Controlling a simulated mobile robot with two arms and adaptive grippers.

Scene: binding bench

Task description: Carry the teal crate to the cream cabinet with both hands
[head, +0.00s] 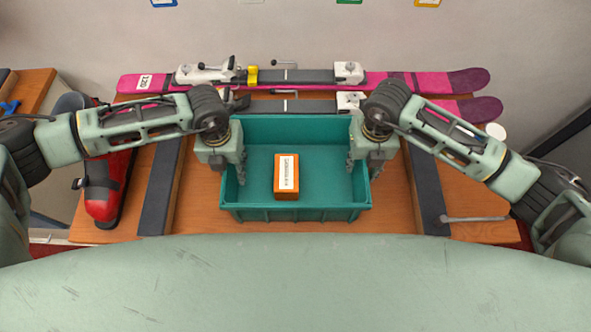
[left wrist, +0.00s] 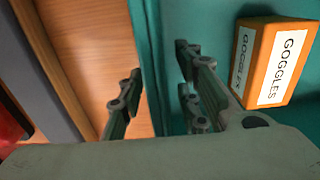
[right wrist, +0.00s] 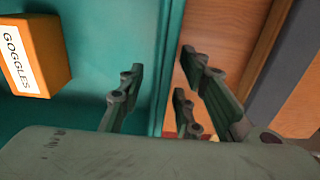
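The teal crate (head: 325,165) stands on the wooden bench, with an orange goggles box (head: 287,176) inside. My left gripper (head: 236,178) is at the crate's left wall. In the left wrist view its fingers (left wrist: 159,66) are apart, one outside the wall and one inside, with gaps to the wall. My right gripper (head: 360,172) is at the right wall. In the right wrist view its fingers (right wrist: 162,62) also straddle the wall, open and apart from it. No cream cabinet shows in any view.
Pink skis (head: 430,83) with bindings lie along the back of the bench (head: 190,200), behind the crate. A red ski boot (head: 105,195) lies left. Dark strips (head: 160,190) run on both sides of the crate. A metal tool (head: 475,219) lies at the front right.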

